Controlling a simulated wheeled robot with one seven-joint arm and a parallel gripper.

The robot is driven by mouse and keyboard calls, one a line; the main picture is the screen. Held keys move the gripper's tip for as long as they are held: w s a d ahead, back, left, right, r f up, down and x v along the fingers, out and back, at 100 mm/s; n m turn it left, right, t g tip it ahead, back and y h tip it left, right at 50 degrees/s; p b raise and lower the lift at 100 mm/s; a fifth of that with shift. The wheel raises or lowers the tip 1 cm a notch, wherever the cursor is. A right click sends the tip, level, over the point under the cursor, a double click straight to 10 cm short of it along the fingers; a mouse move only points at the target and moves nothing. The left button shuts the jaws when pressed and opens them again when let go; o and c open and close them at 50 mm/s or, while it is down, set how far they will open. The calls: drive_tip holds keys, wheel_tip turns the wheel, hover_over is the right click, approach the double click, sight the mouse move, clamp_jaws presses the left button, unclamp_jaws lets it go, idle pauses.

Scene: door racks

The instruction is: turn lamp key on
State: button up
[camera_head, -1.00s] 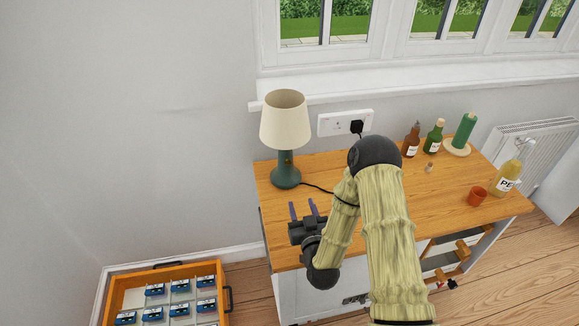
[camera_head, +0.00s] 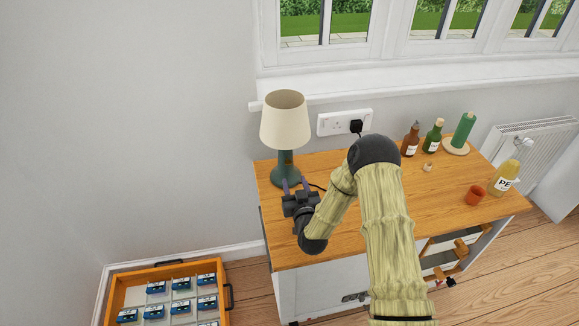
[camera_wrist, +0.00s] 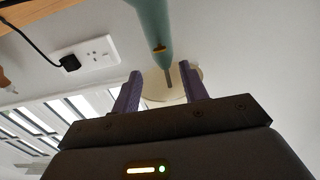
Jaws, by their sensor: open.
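The lamp has a cream shade (camera_head: 285,121) and a teal base (camera_head: 283,172), and stands upright on the left end of the wooden cabinet top. The cream shade (camera_wrist: 188,80) lies behind the fingers there. My gripper (camera_head: 295,186) is open and empty, with its two purple fingers just in front of the lamp stem. In the head view the key is hidden or too small to make out.
A white wall socket (camera_head: 343,122) holds a black plug (camera_head: 356,126) with a cord. Bottles (camera_head: 410,139), a green candle (camera_head: 464,130) and an orange cup (camera_head: 475,196) stand to the right. A wooden tray (camera_head: 213,265) of blue items lies lower left.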

sight(288, 162)
drive_tip(key=x, duration=0.8)
drive_tip(key=shift+p, duration=0.35)
drive_tip(key=shift+w, duration=0.1)
drive_tip(key=shift+f, duration=0.1)
clamp_jaws()
